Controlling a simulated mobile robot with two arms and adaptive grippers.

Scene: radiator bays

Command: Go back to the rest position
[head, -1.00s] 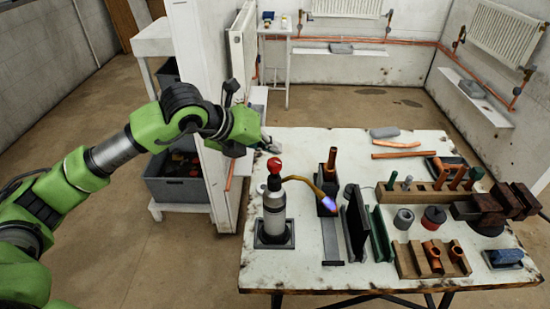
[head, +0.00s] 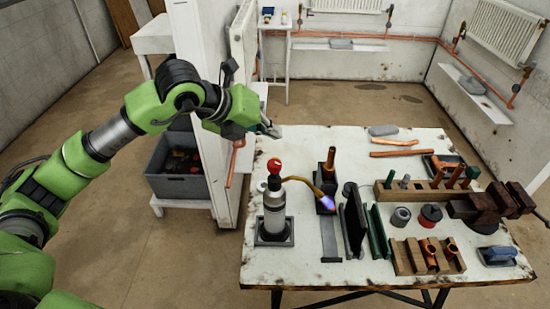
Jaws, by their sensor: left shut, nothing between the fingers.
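My left gripper (head: 272,129) is at the end of the green arm that comes in from the left. It is shut and empty, above the back left corner of the white workbench (head: 300,160). It is apart from the tools on the bench. The gripper is small in the head view and its fingertips point right. My right gripper is not in view.
A torch (head: 274,205) with a red knob and a lit bluish flame stands at the bench's left. Wooden racks (head: 425,256), a vise (head: 490,205) and copper pipes (head: 397,153) fill the right. A grey crate (head: 180,180) sits on a low shelf behind my arm.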

